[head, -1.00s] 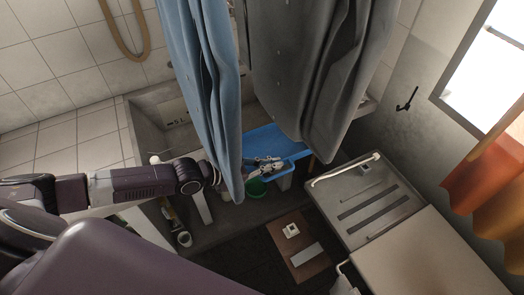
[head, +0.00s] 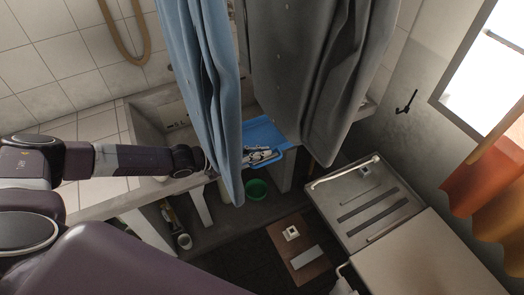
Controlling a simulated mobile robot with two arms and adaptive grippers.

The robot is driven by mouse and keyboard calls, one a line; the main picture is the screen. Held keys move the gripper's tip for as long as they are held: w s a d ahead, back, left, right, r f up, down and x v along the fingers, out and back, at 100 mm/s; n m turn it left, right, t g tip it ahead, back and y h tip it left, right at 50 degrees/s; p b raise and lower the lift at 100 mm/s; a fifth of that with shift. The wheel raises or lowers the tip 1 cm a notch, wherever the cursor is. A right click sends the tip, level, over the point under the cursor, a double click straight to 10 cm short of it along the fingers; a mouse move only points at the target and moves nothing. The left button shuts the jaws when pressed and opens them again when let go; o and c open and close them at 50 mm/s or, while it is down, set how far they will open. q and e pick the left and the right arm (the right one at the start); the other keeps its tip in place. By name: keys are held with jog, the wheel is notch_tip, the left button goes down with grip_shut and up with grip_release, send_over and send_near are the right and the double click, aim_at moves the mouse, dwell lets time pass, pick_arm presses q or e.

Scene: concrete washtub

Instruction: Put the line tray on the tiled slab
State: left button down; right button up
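The blue line tray (head: 262,134) is in the middle of the head view, at the washtub's right part. The hanging blue cloth hides its left side and the grey cloth covers part of its right. My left gripper (head: 262,156) is at the tray's near edge and looks shut on its rim. My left forearm passes behind the blue cloth, so part of the wrist is hidden. The pale tiled slab (head: 93,129) lies to the left of the washtub, beyond my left arm. My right gripper is not in view.
The concrete washtub (head: 150,120) stands between slab and tray. The blue cloth (head: 205,90) and grey cloth (head: 300,75) hang over it. A green bucket (head: 257,190) is below the tray. A metal-topped unit (head: 365,205) stands at right.

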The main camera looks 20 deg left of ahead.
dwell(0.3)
pick_arm(q)
jog(key=shift+f, duration=0.25)
jog(key=c, duration=2.2)
grip_release()
jog(key=shift+o, duration=0.2)
